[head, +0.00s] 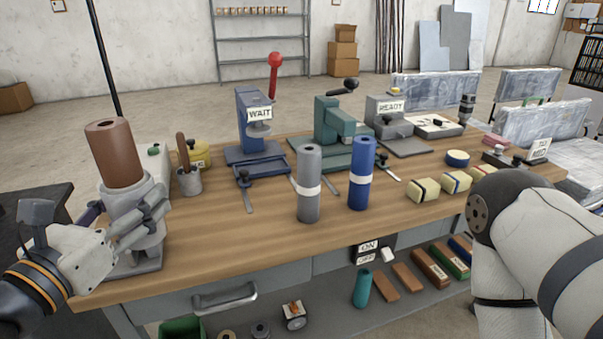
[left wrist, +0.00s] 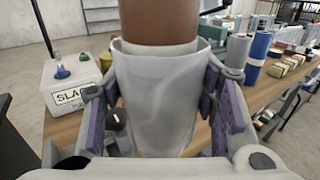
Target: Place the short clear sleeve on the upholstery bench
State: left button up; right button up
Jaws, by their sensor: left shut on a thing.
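The short clear sleeve (head: 122,196) looks whitish and translucent, with a brown roll (head: 115,150) standing up out of its top. In the left wrist view the sleeve (left wrist: 158,95) fills the middle, around the lower part of the brown roll (left wrist: 160,20). My left gripper (head: 143,222) is shut on the sleeve, with purple pads on both its sides. The sleeve is upright above a grey base at the left end of the wooden bench (head: 240,255). Fingers hide its lower part, so I cannot tell whether it touches the base. My right gripper is out of view.
A grey roll (head: 309,190) and a blue roll (head: 361,180) stand mid-bench. Behind them are a blue press (head: 250,120) marked WAIT and a green press (head: 335,130). A tool cup (head: 189,181) stands near the sleeve. The bench's front left is clear.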

pick_arm(q)
jog(key=shift+w+f, duration=0.15)
jog(key=shift+f, duration=0.1)
jog(key=w+d+f+b, duration=0.1)
jog(key=w+f+b, duration=0.1)
jog(key=w+f, duration=0.2)
jog(key=w+d+f+b, duration=0.2)
jog(key=w+f, duration=0.2)
jog(key=w+d+f+b, duration=0.1)
jog(key=w+f+b, duration=0.1)
jog(key=w+f, duration=0.3)
jog(key=shift+d, duration=0.15)
jog(key=shift+r, duration=0.15)
jog(key=shift+f, duration=0.25)
jog(key=o, duration=1.1)
jog(key=shift+r, duration=0.1)
jog(key=shift+o, duration=0.2)
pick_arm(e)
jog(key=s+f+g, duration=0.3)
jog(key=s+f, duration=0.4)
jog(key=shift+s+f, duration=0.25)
